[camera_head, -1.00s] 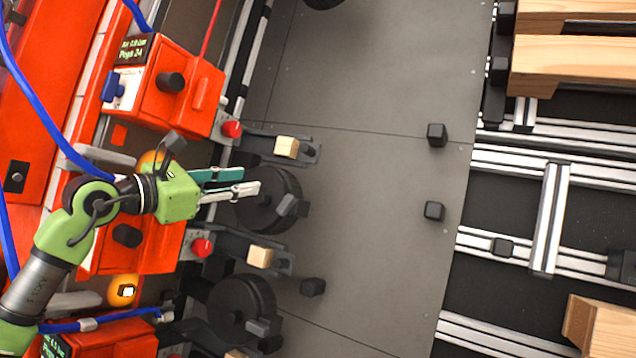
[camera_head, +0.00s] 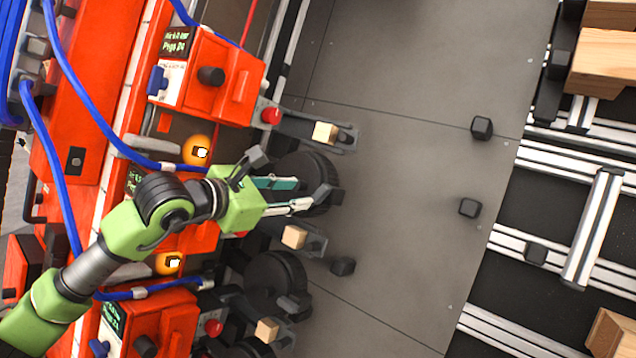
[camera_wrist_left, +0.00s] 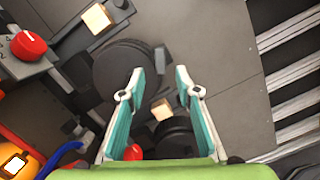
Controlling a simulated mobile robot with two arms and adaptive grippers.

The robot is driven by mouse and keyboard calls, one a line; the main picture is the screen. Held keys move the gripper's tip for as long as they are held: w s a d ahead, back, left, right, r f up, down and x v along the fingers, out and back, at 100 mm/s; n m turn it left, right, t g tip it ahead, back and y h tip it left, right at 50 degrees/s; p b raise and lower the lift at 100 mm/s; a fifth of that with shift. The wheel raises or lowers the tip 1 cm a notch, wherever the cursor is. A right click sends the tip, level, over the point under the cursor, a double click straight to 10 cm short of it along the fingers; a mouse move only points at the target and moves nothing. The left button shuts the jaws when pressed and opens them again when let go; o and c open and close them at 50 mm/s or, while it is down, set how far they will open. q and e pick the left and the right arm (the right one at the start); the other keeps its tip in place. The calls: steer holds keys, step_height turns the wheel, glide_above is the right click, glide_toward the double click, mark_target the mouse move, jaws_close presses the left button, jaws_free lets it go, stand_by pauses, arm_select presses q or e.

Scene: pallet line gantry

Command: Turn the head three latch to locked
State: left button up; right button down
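Orange head units line the left side in the head view. The upper one (camera_head: 210,80) has a display, a black knob (camera_head: 211,76), a blue handle (camera_head: 158,80) and a red knob (camera_head: 271,115). I cannot read which unit is head three or pick out its latch. My left gripper (camera_head: 302,194) is open and empty, over the edge of a black wheel (camera_head: 302,172) and partly covering the middle unit. In the left wrist view, the open teal fingers (camera_wrist_left: 160,85) point past the wheel (camera_wrist_left: 128,75); a red numbered knob (camera_wrist_left: 29,45) is left of them.
Wooden blocks (camera_head: 325,132) sit on dark arms beside the wheels. Blue hoses (camera_head: 88,100) and amber lamps (camera_head: 198,150) are near my left arm. Grey floor plate (camera_head: 410,100) is mostly clear, with small black posts (camera_head: 481,128). Rails (camera_head: 560,160) and timber are at right.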

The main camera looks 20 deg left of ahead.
mark_target(320, 192)
arm_select(q)
steer(key=p+x, duration=0.2)
steer(key=x, duration=0.4)
steer(key=shift+w+d+r, duration=0.1)
steer(key=shift+w+r, duration=0.05)
steer(key=shift+w, duration=0.1)
steer(key=shift+p+x, duration=0.4)
steer(key=shift+x, duration=0.35)
steer(key=shift+c, duration=0.5)
steer(key=shift+f, duration=0.2)
jaws_close()
